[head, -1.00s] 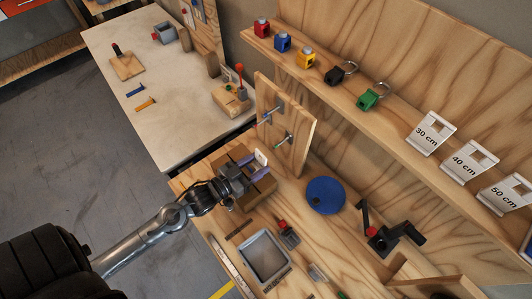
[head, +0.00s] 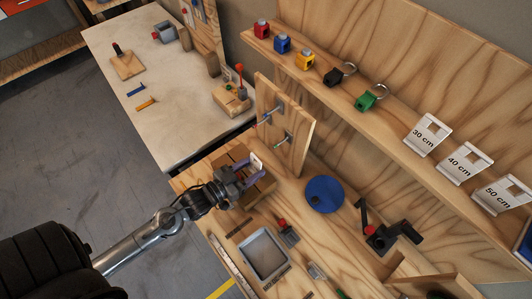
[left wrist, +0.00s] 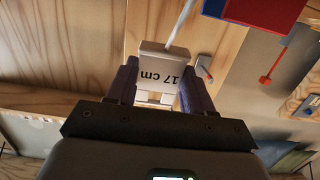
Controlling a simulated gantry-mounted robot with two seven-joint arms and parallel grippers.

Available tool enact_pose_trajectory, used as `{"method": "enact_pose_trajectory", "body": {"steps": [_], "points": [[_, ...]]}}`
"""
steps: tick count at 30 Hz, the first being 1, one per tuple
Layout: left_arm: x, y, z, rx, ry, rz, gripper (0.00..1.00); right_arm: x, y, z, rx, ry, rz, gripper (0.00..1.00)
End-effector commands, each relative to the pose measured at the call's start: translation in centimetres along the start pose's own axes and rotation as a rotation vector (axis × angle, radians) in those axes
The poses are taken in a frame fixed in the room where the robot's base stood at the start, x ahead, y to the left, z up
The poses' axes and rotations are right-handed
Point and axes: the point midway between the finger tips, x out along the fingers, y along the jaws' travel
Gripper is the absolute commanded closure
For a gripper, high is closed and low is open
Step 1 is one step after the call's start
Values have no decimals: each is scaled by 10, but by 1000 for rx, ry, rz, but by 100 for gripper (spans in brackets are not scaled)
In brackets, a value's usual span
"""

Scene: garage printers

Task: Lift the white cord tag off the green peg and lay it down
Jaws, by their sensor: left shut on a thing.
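My left gripper (head: 254,171) is shut on the white tag (head: 257,162), in front of the upright peg board. In the left wrist view the tag (left wrist: 163,70), lettered "17 cm", sits between the dark purple fingers (left wrist: 158,85). Its pale cord (left wrist: 181,20) runs up out of that view. The green peg (head: 283,141) sticks out from the lower part of the board, a little right of the tag. The tag is apart from the board; I cannot tell whether the cord touches the peg. My right gripper is not in view.
The board (head: 297,130) has another peg (head: 268,118) higher up. A cardboard box (head: 262,191) stands below my gripper. A grey tray (head: 264,254), a blue disc (head: 324,195) and small tools lie on the bench. A shelf (head: 395,121) with coloured blocks runs behind.

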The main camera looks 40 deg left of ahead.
Motion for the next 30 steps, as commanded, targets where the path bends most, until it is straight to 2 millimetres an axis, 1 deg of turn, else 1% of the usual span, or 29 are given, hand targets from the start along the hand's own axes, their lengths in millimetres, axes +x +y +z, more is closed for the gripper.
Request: {"method": "enact_pose_trajectory", "body": {"steps": [1, 30], "points": [[-4, 1, -1, -1, 0, 0, 100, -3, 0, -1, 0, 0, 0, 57], [-59, 16, 6, -1, -3, 0, 100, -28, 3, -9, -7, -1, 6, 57]]}}
